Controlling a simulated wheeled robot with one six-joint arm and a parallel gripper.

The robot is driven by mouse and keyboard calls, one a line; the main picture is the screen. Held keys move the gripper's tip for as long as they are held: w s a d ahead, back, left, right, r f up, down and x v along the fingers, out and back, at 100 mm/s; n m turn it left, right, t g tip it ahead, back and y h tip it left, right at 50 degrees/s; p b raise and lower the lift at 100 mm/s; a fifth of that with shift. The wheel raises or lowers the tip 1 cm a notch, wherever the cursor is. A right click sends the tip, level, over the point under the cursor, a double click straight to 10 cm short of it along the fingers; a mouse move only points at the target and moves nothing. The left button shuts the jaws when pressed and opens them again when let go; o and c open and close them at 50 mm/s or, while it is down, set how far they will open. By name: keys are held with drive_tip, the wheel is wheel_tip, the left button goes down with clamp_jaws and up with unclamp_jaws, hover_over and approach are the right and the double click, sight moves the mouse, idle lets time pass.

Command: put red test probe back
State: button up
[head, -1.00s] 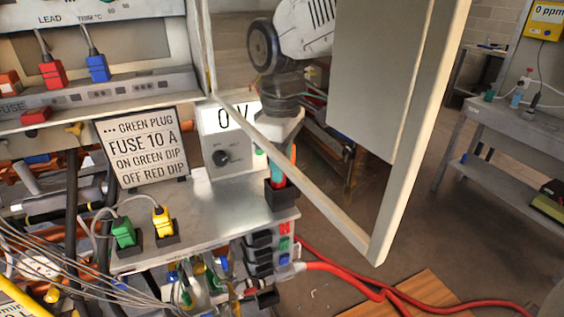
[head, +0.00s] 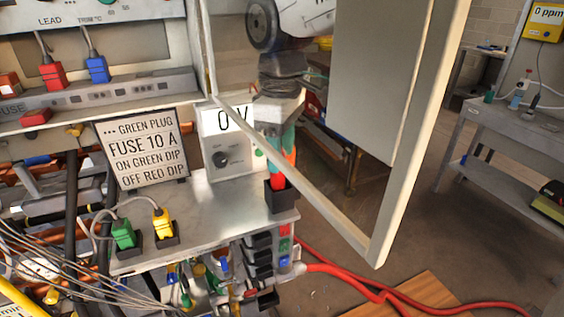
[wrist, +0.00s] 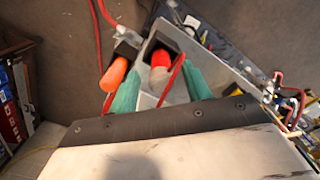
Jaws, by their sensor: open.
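The red test probe (head: 277,183) stands in a black holder (head: 281,199) at the right end of the metal shelf. In the wrist view the red probe (wrist: 160,60) sits inside the black holder (wrist: 153,45), with a red cable beside it. My gripper (head: 280,160) is just above the holder, pointing down. Its teal fingers are spread, one on each side of the probe, and it also shows open in the wrist view (wrist: 160,92). An orange cylinder (wrist: 114,73) lies left of the left finger; I cannot tell what it is.
An open cabinet door (head: 405,140) stands close right of my arm, its frame crossing in front. A meter reading 0 V (head: 228,142) and a sign (head: 143,148) stand left. Green (head: 123,234) and yellow (head: 162,222) plugs sit on the shelf front. Red cables lie below.

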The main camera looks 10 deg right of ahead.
wheel_tip(320, 180, up, 9)
drive_tip(key=shift+f, duration=0.15)
drive_tip(key=s+d+f+m, duration=0.6)
drive_tip(key=s+d, duration=0.3)
drive_tip(key=d, duration=0.1)
drive_tip(key=s+d+f+m+t, duration=0.1)
drive_tip(key=s+d+f+m, duration=0.5)
drive_tip(key=s+d, duration=0.4)
drive_tip(key=shift+d+f, duration=0.2)
drive_tip(key=shift+d, duration=0.1)
drive_tip(key=shift+s, duration=0.1)
